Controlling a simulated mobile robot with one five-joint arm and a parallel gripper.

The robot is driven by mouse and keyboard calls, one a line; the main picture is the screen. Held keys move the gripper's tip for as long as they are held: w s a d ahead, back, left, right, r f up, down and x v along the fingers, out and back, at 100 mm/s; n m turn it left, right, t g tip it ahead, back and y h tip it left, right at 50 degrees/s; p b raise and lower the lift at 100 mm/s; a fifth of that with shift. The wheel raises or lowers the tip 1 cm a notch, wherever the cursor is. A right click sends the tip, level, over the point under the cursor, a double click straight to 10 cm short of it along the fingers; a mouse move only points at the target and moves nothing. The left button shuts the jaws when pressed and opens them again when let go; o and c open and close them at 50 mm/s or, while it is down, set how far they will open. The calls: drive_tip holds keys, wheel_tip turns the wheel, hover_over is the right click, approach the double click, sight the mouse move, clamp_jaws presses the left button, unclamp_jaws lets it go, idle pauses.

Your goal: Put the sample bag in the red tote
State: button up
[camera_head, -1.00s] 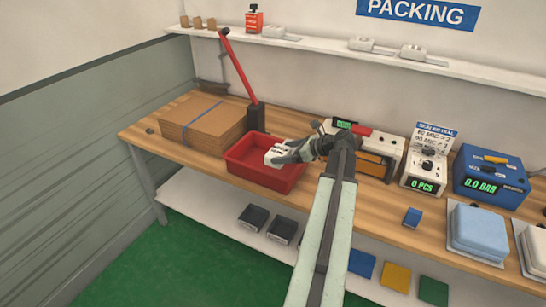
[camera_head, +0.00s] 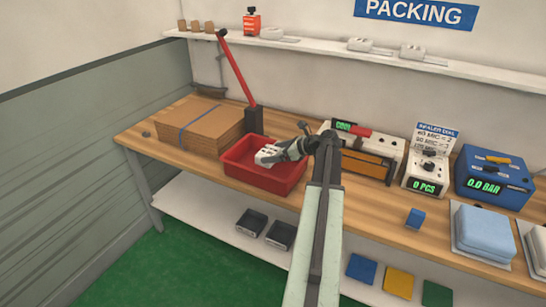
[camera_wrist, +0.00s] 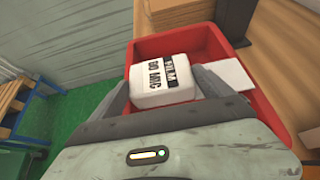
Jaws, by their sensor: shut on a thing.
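The sample bag is a small white block-like packet (camera_wrist: 163,85) with black lettering, held between the two fingers in the wrist view. It also shows as a white shape (camera_head: 266,156) in the head view. My gripper (camera_head: 272,155) is shut on it, over the red tote (camera_head: 232,172). The tote's red walls (camera_wrist: 268,110) surround the packet in the wrist view. I cannot tell whether the packet touches the tote floor. A flat white piece (camera_wrist: 231,76) lies in the tote to the right of my gripper; part of it is hidden.
A cardboard stack (camera_head: 200,128) stands left of the tote, with a red-levered device (camera_head: 253,118) behind. A sealer (camera_head: 362,150) stands to the right on the wooden bench (camera_head: 395,205). A blue block (camera_head: 414,217) lies farther right. Dark bins (camera_head: 251,222) sit on the lower shelf.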

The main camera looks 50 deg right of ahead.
drive_tip(key=shift+f+b, duration=0.4)
drive_tip(key=o, duration=1.2)
drive_tip(key=shift+r, duration=0.1)
drive_tip(key=shift+r+p, duration=0.4)
drive_tip(key=shift+p, duration=0.1)
drive_tip(key=p+v, duration=0.5)
drive_tip(key=v, duration=0.7)
drive_tip(key=shift+p, duration=0.3)
